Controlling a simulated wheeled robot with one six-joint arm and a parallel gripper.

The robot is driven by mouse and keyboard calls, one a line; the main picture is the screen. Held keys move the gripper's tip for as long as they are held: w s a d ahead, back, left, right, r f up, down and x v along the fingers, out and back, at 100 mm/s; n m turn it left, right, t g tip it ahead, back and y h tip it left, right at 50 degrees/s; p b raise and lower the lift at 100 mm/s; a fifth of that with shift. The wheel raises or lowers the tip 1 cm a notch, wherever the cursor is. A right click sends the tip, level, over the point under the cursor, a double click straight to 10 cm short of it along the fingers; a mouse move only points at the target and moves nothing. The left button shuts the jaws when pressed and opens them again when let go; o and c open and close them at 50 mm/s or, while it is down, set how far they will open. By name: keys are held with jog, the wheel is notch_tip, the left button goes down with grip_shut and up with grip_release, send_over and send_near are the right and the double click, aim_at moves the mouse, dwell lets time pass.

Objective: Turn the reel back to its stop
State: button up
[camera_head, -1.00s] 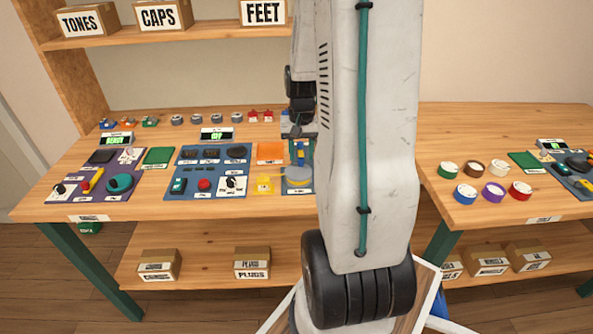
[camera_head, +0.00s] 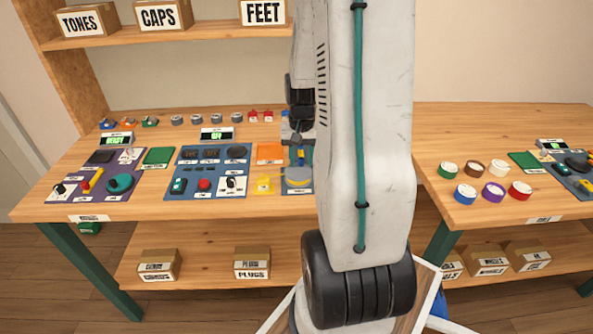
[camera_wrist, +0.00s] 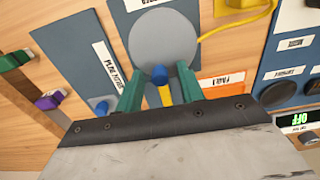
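The reel is a flat grey disc (camera_wrist: 163,38) on a blue panel in the wrist view. In the head view the reel (camera_head: 298,174) lies near the front edge of the table, partly hidden by my arm. A blue peg (camera_wrist: 158,74) stands at the reel's near edge. My gripper (camera_wrist: 159,88) has its two green fingers apart, one on each side of the peg, with gaps visible. I cannot tell how deep the peg sits between them. My gripper also shows in the head view (camera_head: 300,156), just behind the reel.
A yellow cord (camera_wrist: 238,22) runs from the reel to the right. A second blue knob (camera_wrist: 100,107) is close beside the left finger. An orange panel (camera_wrist: 222,86) and a purple clip (camera_wrist: 48,101) are nearby. A blue panel with controls (camera_head: 208,193) lies left in the head view.

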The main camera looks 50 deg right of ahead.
jog(key=c, duration=0.6)
